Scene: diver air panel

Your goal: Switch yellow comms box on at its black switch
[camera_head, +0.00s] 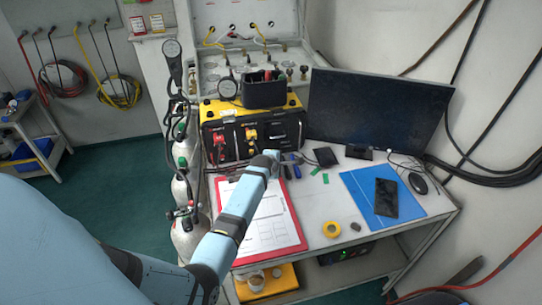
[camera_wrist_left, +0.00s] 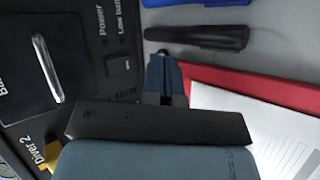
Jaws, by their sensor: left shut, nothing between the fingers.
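The yellow comms box (camera_head: 293,101) stands at the back of the desk, with a black front panel. In the left wrist view the panel (camera_wrist_left: 83,25) carries a "Power" label, and a small black switch (camera_wrist_left: 119,66) sits below it. I cannot tell whether the switch is on or off. My left gripper (camera_head: 275,158) reaches the lower right of the box front. In the left wrist view its fingers (camera_wrist_left: 164,80) are shut and empty, to the right of the switch and apart from it in the picture; contact is not clear. My right gripper is not in view.
A red clipboard (camera_head: 297,226) with paper lies under my left arm. Pens (camera_wrist_left: 210,36) lie close to the fingers. A monitor (camera_head: 376,108) stands right of the box, a black bin (camera_head: 264,93) on top. A blue folder (camera_head: 352,188) and yellow tape (camera_head: 331,229) lie on the desk.

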